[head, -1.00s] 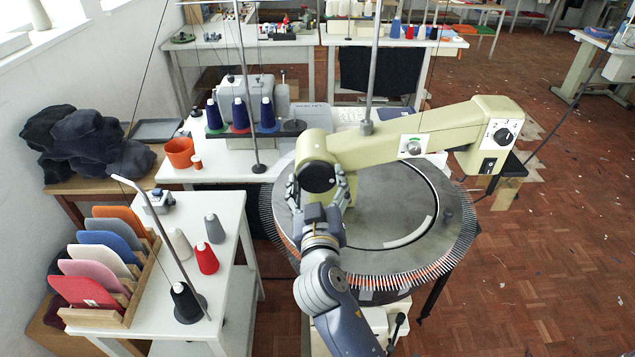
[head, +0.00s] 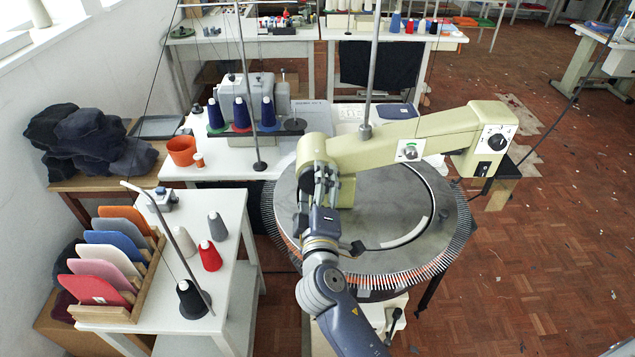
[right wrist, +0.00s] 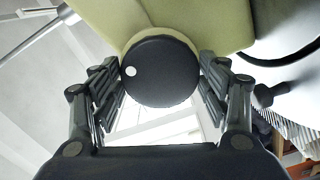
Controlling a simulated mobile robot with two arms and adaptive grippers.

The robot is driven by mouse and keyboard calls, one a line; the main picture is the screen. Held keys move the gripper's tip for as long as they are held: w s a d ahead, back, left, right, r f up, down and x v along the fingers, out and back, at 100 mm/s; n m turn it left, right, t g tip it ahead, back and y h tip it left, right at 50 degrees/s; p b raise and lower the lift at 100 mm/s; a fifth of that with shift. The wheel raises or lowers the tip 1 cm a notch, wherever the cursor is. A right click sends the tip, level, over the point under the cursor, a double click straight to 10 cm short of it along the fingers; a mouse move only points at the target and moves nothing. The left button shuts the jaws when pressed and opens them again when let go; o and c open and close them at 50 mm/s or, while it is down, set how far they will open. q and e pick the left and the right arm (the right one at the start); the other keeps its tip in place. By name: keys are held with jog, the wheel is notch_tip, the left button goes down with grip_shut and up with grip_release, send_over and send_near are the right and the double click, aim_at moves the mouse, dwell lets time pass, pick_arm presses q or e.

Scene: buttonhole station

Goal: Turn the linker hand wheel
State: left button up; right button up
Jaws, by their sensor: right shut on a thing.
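The linker hand wheel (right wrist: 160,72) is a black disc with a white dot near its left edge, seen face-on in the right wrist view. It sits at the end of the cream arm (head: 400,136) of the round linker. My right gripper (right wrist: 160,85) has a finger on each side of the wheel's rim and is shut on it. In the head view my right gripper (head: 319,178) covers most of the wheel. My left gripper is not in view.
The linker's round grey bed (head: 380,215) with its ring of points (head: 415,272) lies below and right of my gripper. A black knob on a rod (head: 357,248) sticks out beside my wrist. A white table (head: 225,275) with cones stands at left.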

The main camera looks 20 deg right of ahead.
jog(key=shift+w+d+r+n+p, duration=0.15)
jog(key=shift+n+p, duration=0.8)
jog(key=shift+n, duration=1)
jog(key=shift+s+a+r+n+p, duration=0.15)
jog(key=shift+n+p, duration=0.75)
jog(key=shift+n, duration=1.05)
jog(key=shift+w+d+r, duration=0.1)
jog(key=shift+d, duration=0.05)
jog(key=o, duration=0.9)
jog(key=shift+o, duration=0.8)
jog(key=shift+w+f, duration=0.15)
jog(key=shift+f, duration=0.15)
jog(key=v, duration=1.2)
